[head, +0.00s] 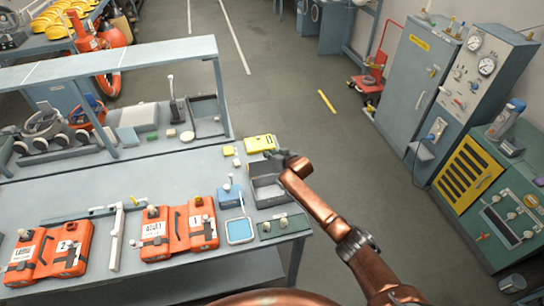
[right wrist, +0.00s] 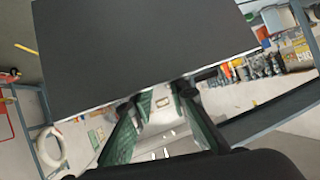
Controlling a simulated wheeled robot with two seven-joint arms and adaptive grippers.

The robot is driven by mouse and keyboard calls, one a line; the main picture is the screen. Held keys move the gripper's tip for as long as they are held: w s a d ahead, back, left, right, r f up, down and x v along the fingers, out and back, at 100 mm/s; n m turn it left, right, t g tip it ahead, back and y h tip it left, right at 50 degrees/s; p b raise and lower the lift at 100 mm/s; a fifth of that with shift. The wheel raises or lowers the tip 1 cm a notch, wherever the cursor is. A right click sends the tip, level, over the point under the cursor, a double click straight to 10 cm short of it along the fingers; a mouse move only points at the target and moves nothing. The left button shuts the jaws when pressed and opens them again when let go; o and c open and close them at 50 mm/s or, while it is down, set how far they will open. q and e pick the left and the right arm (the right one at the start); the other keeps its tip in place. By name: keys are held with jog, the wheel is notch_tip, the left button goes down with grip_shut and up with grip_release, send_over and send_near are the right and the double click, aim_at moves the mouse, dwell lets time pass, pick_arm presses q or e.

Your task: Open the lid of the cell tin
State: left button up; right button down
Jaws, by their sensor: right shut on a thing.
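The cell tin (head: 268,193) is a grey box near the right end of the workbench. Its top looks open, with a darker inside showing. My right gripper (head: 282,157) is at the tin's far right edge, and my copper arm hides part of that side. In the right wrist view, a large dark flat panel (right wrist: 140,50), apparently the tin's lid, stands across the fingertips. My right gripper (right wrist: 157,100) is shut on its edge. The exact grip is partly hidden. My left gripper is not in view.
A yellow case (head: 260,143) lies just behind the tin. A blue box (head: 229,197), a blue-rimmed tray (head: 240,231) and a green panel (head: 281,226) are close to it. Orange cases (head: 178,229) stand further left.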

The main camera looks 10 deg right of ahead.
jog(key=shift+s+d+f, duration=0.15)
jog(key=shift+f, duration=0.3)
jog(key=c, duration=1.7)
grip_release()
jog(key=shift+c, duration=0.2)
jog(key=shift+r, duration=0.15)
jog(key=v, duration=1.1)
jog(key=shift+s+r, duration=0.2)
jog(key=shift+s, duration=0.05)
jog(key=shift+d, duration=0.1)
